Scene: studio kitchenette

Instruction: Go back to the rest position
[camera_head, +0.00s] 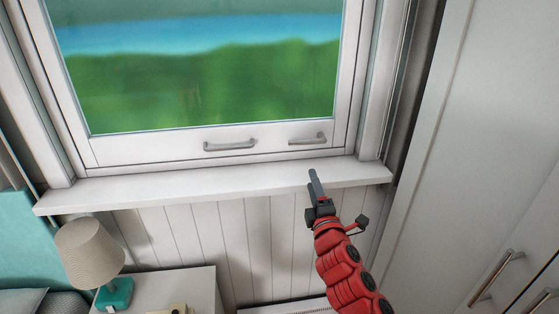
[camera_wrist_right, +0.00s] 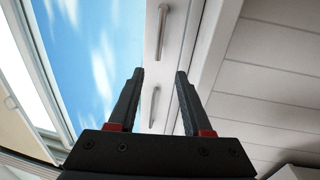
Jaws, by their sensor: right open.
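My right gripper (camera_head: 313,182) is in front of the window sill, below the right window handle, at the end of my red arm. In the right wrist view the right gripper (camera_wrist_right: 160,88) has its two dark fingers apart, with nothing between them but the view of the window frame behind. My left gripper is in neither view.
A window (camera_head: 210,141) with two metal handles, left (camera_head: 230,146) and right (camera_head: 307,139), stands above a white sill (camera_head: 200,186). A lamp (camera_head: 90,250) stands on a white cabinet (camera_head: 200,288) at lower left. A tall cupboard (camera_head: 470,150) borders the right side.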

